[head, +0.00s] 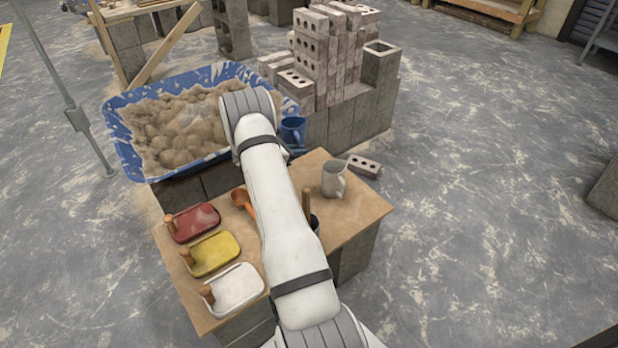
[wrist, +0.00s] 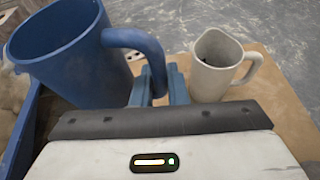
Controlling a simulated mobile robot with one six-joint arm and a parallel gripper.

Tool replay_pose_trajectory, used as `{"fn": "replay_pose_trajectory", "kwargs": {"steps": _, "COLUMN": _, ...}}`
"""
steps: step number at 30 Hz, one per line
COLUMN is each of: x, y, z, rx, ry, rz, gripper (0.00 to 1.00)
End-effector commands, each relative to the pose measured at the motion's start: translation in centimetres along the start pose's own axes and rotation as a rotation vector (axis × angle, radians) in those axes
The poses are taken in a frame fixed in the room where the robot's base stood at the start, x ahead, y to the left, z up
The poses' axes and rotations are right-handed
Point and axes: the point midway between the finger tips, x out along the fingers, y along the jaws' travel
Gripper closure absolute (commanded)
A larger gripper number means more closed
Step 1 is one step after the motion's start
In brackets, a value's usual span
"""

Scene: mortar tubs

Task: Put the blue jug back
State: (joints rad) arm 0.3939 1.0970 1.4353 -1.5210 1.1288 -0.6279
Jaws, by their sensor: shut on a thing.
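The blue jug (wrist: 68,55) fills the upper left of the wrist view, upright, with its handle toward the right. My gripper (wrist: 158,92) is shut on the jug's handle. In the head view the blue jug (head: 293,130) shows just right of my arm, by the corner of the blue tub and beyond the board's far edge. My arm hides part of the gripper there. A pale grey jug (head: 333,179) stands on the wooden board (head: 350,215); it also shows in the wrist view (wrist: 215,68), right of the blue jug and apart from it.
The blue tub (head: 128,150) holds sandy mortar. Red (head: 195,222), yellow (head: 213,252) and white (head: 236,288) handled floats lie along the board's left side. An orange scoop (head: 242,200) lies near my arm. Stacked bricks (head: 325,50) and blocks stand behind.

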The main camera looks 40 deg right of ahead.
Motion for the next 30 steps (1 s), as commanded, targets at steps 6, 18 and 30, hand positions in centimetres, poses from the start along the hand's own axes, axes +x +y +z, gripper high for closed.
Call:
{"fn": "replay_pose_trajectory", "kwargs": {"steps": 6, "x": 4.7, "y": -0.9, "z": 0.5, "rx": 0.030, "ry": 0.004, "rz": -0.064, "gripper": 1.00}}
{"fn": "replay_pose_trajectory", "kwargs": {"steps": 18, "x": 7.4, "y": -1.3, "z": -3.9, "rx": 0.032, "ry": 0.005, "rz": -0.075, "gripper": 1.00}}
{"fn": "replay_pose_trajectory", "kwargs": {"steps": 30, "x": 9.1, "y": -1.5, "z": -8.2, "rx": 0.034, "ry": 0.005, "rz": -0.076, "gripper": 1.00}}
